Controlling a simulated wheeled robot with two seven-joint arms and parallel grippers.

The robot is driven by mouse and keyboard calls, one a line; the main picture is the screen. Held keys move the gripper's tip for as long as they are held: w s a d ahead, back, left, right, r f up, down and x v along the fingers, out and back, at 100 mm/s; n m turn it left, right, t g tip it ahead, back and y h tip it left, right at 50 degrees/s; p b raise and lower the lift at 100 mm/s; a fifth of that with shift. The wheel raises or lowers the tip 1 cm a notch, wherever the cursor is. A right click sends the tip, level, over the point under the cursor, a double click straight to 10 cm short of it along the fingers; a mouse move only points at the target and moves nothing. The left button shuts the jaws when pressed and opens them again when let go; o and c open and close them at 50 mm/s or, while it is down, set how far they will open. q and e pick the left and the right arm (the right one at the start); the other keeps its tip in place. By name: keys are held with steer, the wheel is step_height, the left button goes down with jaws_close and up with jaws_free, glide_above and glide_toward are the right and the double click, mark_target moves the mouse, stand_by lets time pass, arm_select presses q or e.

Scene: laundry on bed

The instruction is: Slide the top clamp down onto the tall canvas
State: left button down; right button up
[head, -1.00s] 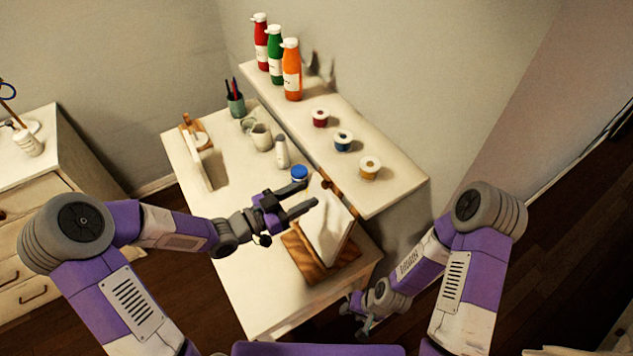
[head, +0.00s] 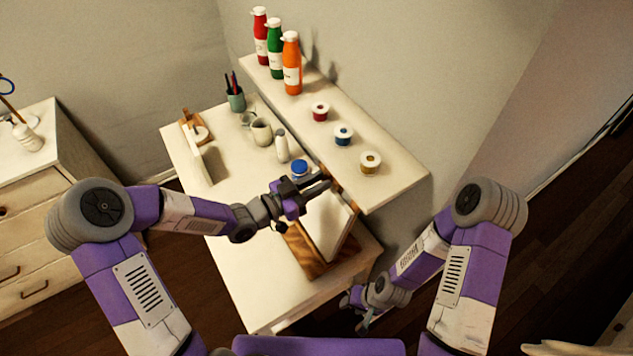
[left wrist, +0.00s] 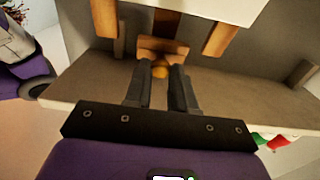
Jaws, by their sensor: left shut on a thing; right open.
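The tall canvas (head: 326,226) is a white panel leaning on a wooden easel (head: 303,252) near the table's right end. My left gripper (head: 321,182) is at the canvas's top edge. In the left wrist view, its two fingers (left wrist: 160,76) are shut on the small orange-brown knob of the wooden top clamp (left wrist: 162,46). The fingers hide part of the clamp in the head view. A white surface (left wrist: 200,8) shows at the top of the wrist view, between wooden posts. My right gripper (head: 362,314) is open and empty, low beside the table's front right edge.
A raised shelf (head: 400,190) behind the table holds three bottles (head: 275,50) and three spools (head: 343,135). A blue-capped jar (head: 300,168) stands close to my left gripper. Mugs (head: 261,131), a pen cup (head: 236,99) and a small easel (head: 193,128) stand farther back.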

arm_select(q)
steer(key=f+b, duration=0.2)
steer(key=f, duration=0.1)
steer(key=a+f+b, duration=0.1)
steer(key=shift+s+f+b, duration=0.2)
steer(key=shift+s+b, duration=0.1)
steer(key=c, duration=1)
jaws_free()
steer(key=shift+o, duration=0.2)
steer(key=v, duration=0.7)
steer(key=shift+s+a, duration=0.15)
steer(key=shift+a, duration=0.05)
